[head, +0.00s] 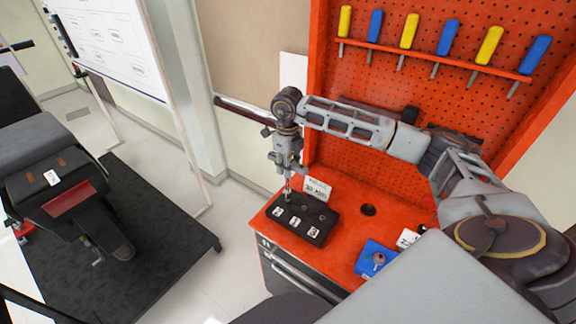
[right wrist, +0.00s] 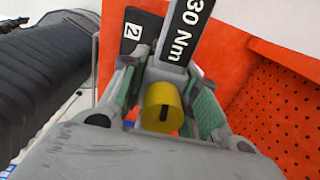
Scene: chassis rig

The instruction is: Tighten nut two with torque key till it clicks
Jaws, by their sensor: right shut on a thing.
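My right gripper (head: 288,168) points down over a black block (head: 322,238) on the orange bench and is shut on the torque key (head: 287,186). The key's thin shaft reaches down to the block beside the white label "2" (head: 278,212). I cannot tell whether its tip sits on a nut. In the right wrist view, a yellow round knob (right wrist: 162,107) with a dark slot shows between the fingers (right wrist: 160,95). A grey bar with a black "30 Nm" label (right wrist: 185,30) shows beyond it, and the "2" label (right wrist: 132,31) is left of it. My left gripper is out of view.
A white card (head: 318,188) stands behind the block. Yellow and blue screwdrivers (head: 409,32) hang on the orange pegboard. A dark stand is on the floor mat at left.

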